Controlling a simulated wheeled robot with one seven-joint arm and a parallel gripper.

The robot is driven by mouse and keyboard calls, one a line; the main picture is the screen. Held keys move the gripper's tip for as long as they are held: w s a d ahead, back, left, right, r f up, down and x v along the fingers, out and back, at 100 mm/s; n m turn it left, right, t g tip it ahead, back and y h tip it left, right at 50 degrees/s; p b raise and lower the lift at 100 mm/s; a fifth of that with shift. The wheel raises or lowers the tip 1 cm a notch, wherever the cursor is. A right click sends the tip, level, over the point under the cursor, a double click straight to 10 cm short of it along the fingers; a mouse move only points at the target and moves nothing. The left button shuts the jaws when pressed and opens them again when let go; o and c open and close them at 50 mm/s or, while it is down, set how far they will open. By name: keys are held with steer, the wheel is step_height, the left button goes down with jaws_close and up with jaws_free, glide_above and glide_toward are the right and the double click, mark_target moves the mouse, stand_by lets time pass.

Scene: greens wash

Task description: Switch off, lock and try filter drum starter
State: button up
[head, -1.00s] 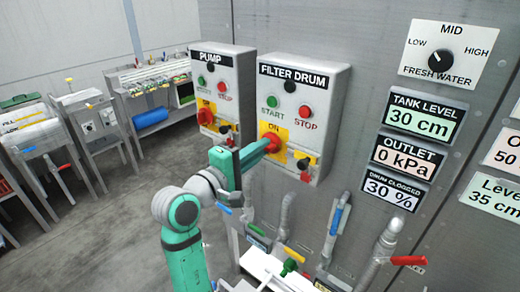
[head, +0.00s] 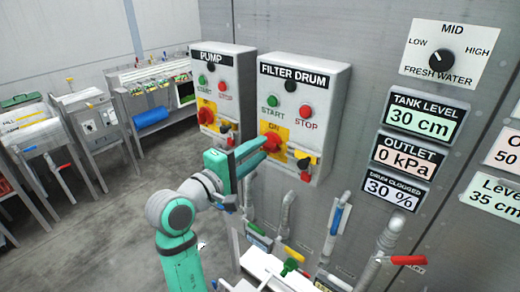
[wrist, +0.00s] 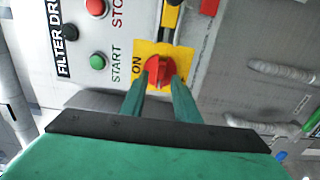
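The filter drum starter (head: 335,95) is a light grey wall box with a green START button (head: 272,101), a red STOP button (head: 306,111) and a red rotary switch (head: 271,141) on a yellow plate marked ON. In the wrist view the red switch (wrist: 160,71) sits beyond and between my fingertips, beside the ON label. Its exact angle is hard to read. My gripper (wrist: 157,82) is open, its two fingers apart on either side of the switch; contact is not clear. It also shows in the head view (head: 262,155). A red and black item (head: 303,163) hangs low on the box.
The similar PUMP starter (head: 220,62) is close on the left. Pipes with a blue-handled valve (head: 336,218) and a red-handled valve (head: 408,260) stand below right. Readouts, including TANK LEVEL (head: 424,115), are on the right wall. Open floor lies left.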

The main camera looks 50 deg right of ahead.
steer(key=a, duration=0.9)
steer(key=shift+s+a, duration=0.2)
steer(key=shift+s, duration=0.2)
steer(key=shift+f, duration=0.1)
